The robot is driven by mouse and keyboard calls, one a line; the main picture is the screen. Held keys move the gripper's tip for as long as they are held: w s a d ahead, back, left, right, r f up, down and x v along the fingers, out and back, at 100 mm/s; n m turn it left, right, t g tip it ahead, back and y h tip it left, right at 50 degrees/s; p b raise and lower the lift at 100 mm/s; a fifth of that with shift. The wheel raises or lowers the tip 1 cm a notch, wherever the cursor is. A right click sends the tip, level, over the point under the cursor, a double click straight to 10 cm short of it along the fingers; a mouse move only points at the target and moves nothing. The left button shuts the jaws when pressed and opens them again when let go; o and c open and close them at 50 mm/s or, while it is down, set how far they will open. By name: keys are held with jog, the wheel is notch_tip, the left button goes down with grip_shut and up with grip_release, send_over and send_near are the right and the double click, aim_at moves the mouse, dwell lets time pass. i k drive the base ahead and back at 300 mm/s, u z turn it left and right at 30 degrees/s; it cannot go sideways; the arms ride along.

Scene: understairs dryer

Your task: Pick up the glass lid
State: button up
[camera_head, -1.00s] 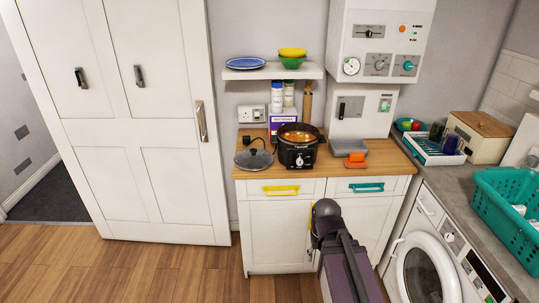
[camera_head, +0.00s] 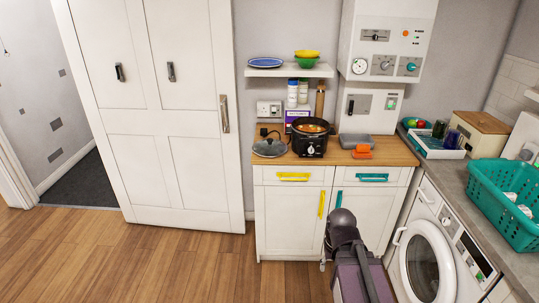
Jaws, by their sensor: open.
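The glass lid (camera_head: 269,147) lies on the wooden worktop (camera_head: 381,154), just left of the black slow cooker (camera_head: 310,145). It has a dark knob on top and looks flat on the wood, apart from the cooker's body. The cooker is uncovered and shows orange food inside. My dark arm (camera_head: 343,232) rises from the bottom of the view in front of the white cabinet, well below and to the right of the lid. The lid is not held.
An orange thing (camera_head: 362,152) and a grey scale-like item (camera_head: 357,141) sit right of the cooker. A shelf (camera_head: 289,70) with plates and bowls hangs above. The tall white cupboard (camera_head: 170,120) stands left; a washing machine (camera_head: 423,265) is right. Floor at left is clear.

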aim_at(268, 147)
jog(key=k, duration=0.75)
jog(key=u, duration=0.55)
jog(key=i, duration=2.4)
jog(key=z, duration=0.55)
